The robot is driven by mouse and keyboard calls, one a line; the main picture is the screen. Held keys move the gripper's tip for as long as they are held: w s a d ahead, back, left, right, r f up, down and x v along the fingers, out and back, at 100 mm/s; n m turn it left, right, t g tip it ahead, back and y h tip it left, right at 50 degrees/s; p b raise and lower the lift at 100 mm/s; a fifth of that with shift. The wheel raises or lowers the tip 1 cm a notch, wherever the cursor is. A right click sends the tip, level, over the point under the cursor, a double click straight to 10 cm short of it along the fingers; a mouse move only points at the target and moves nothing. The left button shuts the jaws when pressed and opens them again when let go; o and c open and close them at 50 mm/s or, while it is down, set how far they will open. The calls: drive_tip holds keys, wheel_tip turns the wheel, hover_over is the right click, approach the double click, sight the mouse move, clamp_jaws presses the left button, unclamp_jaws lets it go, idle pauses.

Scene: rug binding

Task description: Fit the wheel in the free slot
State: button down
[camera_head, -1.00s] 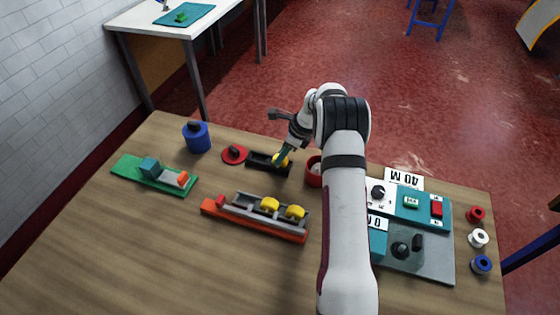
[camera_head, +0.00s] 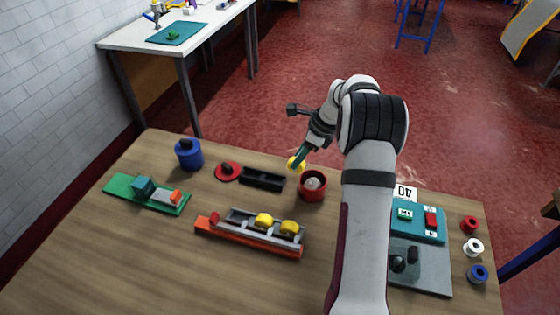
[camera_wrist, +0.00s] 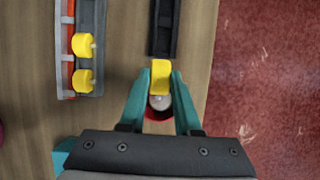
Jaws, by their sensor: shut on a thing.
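A yellow wheel (camera_head: 294,166) is held by my gripper (camera_head: 300,163), which is shut on it. In the wrist view the wheel (camera_wrist: 160,76) sits between the teal fingertips (camera_wrist: 158,88). The wheel is off the black tray (camera_head: 262,179), near its right end. A grey slotted holder (camera_head: 240,224) on a red-orange base lies nearer the front. Two yellow wheels (camera_head: 263,220) (camera_head: 289,228) sit in its middle and right parts; its left part shows bare grey. The wrist view shows these two wheels (camera_wrist: 82,45) (camera_wrist: 83,80) at the left.
A red cup (camera_head: 312,190) with a pale thing inside stands right of the tray, close to my gripper. A red disc (camera_head: 227,171) and blue canister (camera_head: 188,154) stand left. A green board (camera_head: 130,193) lies far left. Bare table lies in front of the holder.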

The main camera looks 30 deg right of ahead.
drive_tip(key=s+d+r, duration=0.2)
drive_tip(key=s+r, duration=0.1)
drive_tip(key=s+a, duration=0.6)
drive_tip(key=a, duration=0.5)
drive_tip(key=w+a+f, duration=0.2)
drive_tip(key=a+f, duration=0.1)
drive_tip(key=w+a+f, duration=0.2)
drive_tip(key=a+f, duration=0.1)
drive_tip(key=f, duration=0.1)
drive_tip(key=w+a+f, duration=0.2)
drive_tip(key=a+f, duration=0.1)
drive_tip(key=shift+w+a+f, duration=0.25)
drive_tip(key=shift+a+f, duration=0.1)
drive_tip(key=shift+f, duration=0.05)
drive_tip(key=shift+f, duration=0.2)
drive_tip(key=c, duration=0.6)
unclamp_jaws()
